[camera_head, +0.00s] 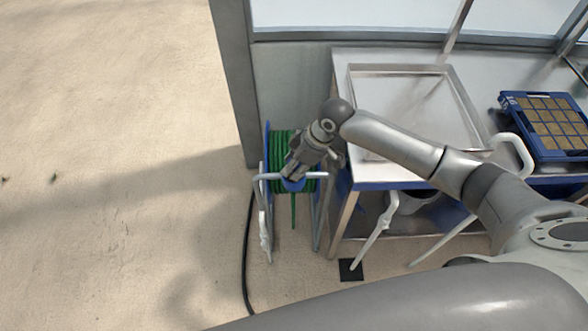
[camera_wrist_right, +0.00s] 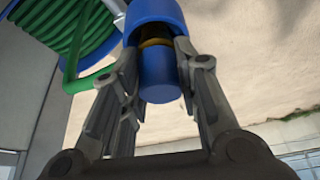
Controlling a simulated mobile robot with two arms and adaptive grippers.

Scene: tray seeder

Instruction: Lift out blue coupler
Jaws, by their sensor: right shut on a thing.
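The blue coupler (camera_wrist_right: 153,12) fills the top middle of the right wrist view. It has a wide cup end, an orange-brown ring and a narrower blue plug end. My right gripper (camera_wrist_right: 161,60) has its fingers on either side of the coupler and is shut on it. In the head view my right gripper (camera_head: 296,168) points down over the front of the hose reel. The coupler (camera_head: 292,185) shows there as a small blue piece at the reel's grey top bar, partly hidden by the gripper. Whether it touches the bar I cannot tell. My left gripper is not in view.
The reel holds green hose (camera_head: 280,148) between blue flanges. A steel table (camera_head: 341,130) stands just right of it, with a blue-framed tray (camera_head: 507,122) at far right. A dark cable (camera_head: 246,255) lies on the floor. The floor at left is clear.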

